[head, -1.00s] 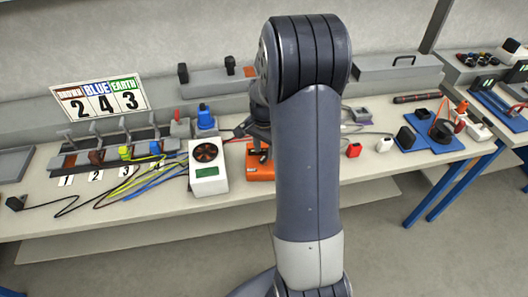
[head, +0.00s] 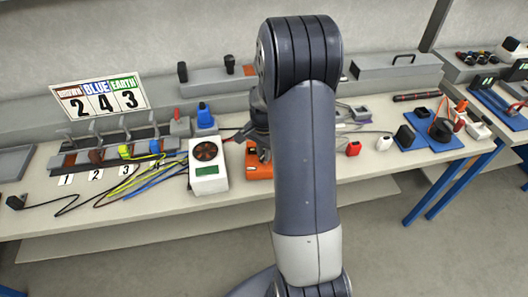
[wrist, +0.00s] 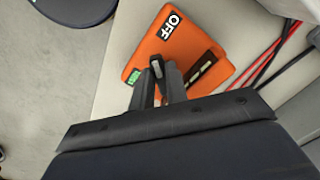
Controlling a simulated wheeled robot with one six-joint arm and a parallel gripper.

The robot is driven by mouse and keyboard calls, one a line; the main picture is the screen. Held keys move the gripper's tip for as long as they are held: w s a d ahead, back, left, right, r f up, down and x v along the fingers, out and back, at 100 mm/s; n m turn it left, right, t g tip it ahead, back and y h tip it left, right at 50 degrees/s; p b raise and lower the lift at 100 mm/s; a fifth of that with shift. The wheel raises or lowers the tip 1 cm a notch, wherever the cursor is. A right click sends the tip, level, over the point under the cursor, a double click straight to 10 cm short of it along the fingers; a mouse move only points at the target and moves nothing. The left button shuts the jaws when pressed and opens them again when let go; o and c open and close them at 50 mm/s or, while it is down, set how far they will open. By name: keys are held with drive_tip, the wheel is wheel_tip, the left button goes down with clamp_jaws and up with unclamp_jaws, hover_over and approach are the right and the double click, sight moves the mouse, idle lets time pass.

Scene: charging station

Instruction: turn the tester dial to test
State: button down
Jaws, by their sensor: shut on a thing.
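The orange tester (wrist: 155,45) lies on the bench in the wrist view, with a white-on-black OFF label (wrist: 173,22) near its top and a small green label (wrist: 134,77) at its left edge. My gripper (wrist: 158,78) is shut on the tester dial (wrist: 156,68), whose grey, narrow grip shows between the fingers. The fingers hide most of the dial, so I cannot tell exactly which mark it points at. In the head view the tester (head: 259,168) is partly behind my arm, and my gripper (head: 262,150) is over it.
A white box with a round fan grille (head: 208,172) stands left of the tester. A blue-topped device (head: 204,117) is behind it. Red and black leads (wrist: 268,58) run right of the tester in the wrist view. Bare bench lies along the front edge.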

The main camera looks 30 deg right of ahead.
drive_tip(key=shift+n, duration=0.3)
drive_tip(key=n+b, duration=0.1)
drive_tip(key=n, duration=0.2)
drive_tip(key=shift+d+n, duration=0.1)
drive_tip(key=shift+n, duration=0.2)
drive_tip(key=n+b, duration=0.1)
drive_tip(key=n, duration=0.2)
drive_tip(key=shift+s+n, duration=0.1)
drive_tip(key=shift+n, duration=0.2)
drive_tip(key=n, duration=0.2)
drive_tip(key=n+b, duration=0.1)
drive_tip(key=n, duration=0.1)
drive_tip(key=shift+d+n, duration=0.2)
drive_tip(key=shift+n, duration=2.1)
drive_tip(key=shift+d, duration=0.1)
drive_tip(key=c, duration=1.4)
unclamp_jaws()
